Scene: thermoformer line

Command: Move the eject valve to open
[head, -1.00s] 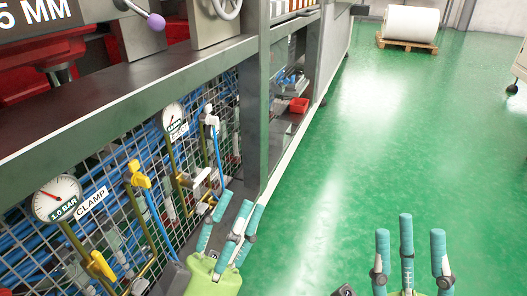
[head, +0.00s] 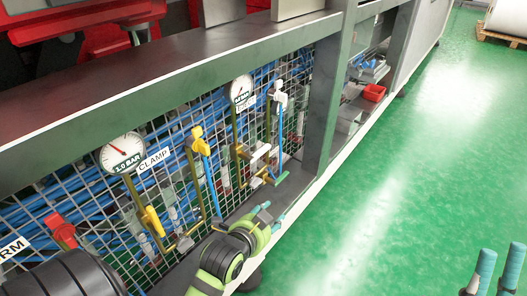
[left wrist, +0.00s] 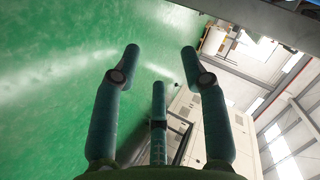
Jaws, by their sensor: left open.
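The second gauge (head: 242,90) has a small label I cannot read. Beside and below it are a white valve handle (head: 260,153) and another white fitting (head: 279,97); I cannot tell from lettering which is the eject valve. My left gripper (head: 268,215) is below and in front of these white handles, apart from them. In the left wrist view its three fingers (left wrist: 160,66) are spread and empty, facing the floor and far wall. My right gripper (head: 498,272) is partly cut off at the lower right.
The CLAMP gauge (head: 122,153) has yellow handles (head: 153,221) (head: 200,141) near it. A red handle (head: 61,230) is at the left. A frame post (head: 322,105) and a long grey beam (head: 150,75) border the mesh. The green floor (head: 410,190) at right is clear.

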